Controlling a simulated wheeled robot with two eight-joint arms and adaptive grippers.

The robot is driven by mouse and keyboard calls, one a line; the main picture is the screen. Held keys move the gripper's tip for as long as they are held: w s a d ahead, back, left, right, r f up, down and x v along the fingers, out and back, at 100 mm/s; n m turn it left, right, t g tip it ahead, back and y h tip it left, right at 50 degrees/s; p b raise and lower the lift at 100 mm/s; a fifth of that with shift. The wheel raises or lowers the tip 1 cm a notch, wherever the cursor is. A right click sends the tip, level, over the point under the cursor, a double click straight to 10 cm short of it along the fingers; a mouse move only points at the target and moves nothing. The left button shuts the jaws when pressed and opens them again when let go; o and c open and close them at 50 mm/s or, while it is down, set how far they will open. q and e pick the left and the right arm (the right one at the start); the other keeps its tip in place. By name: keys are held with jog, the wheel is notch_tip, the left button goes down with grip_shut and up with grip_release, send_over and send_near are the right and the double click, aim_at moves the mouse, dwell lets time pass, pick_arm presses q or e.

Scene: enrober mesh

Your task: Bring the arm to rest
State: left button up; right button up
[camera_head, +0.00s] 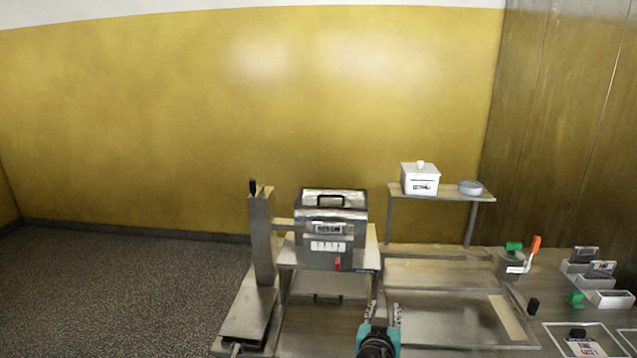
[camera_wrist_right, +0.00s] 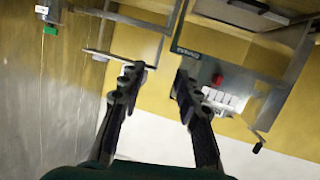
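My right gripper (camera_head: 385,308) comes up from the bottom of the head view, in front of the metal machine and over the left part of the workbench. Its two dark fingers stand apart with nothing between them, as the right wrist view (camera_wrist_right: 157,82) also shows. The metal machine (camera_head: 349,258) has a handled lid, a label, a row of white buttons and a red switch. Its button panel shows upside down in the wrist view (camera_wrist_right: 222,99). My left gripper is in neither view.
A raised shelf (camera_head: 446,195) carries a white lidded box (camera_head: 419,181) and a round grey dish (camera_head: 470,187). An orange-handled device (camera_head: 533,248) and small white bins (camera_head: 612,299) stand at right. A metal post (camera_head: 262,235) rises left of the machine. The floor at left is clear.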

jog(key=s+d+f+g, duration=0.25)
jog(key=s+d, duration=0.25)
jog(key=s, duration=0.3)
jog(key=s+a+f+n+g+y, duration=0.1)
jog(key=s+f+g+y, duration=0.1)
jog(key=s, duration=0.6)
jog(key=s+a+f+n+g+y, duration=0.1)
jog(key=s+a+f+g+y, duration=0.1)
jog(key=s, duration=0.6)
jog(key=shift+s+f+n+g+y, duration=0.15)
jog(key=shift+f+n+g+y, duration=0.2)
jog(key=shift+f, duration=0.3)
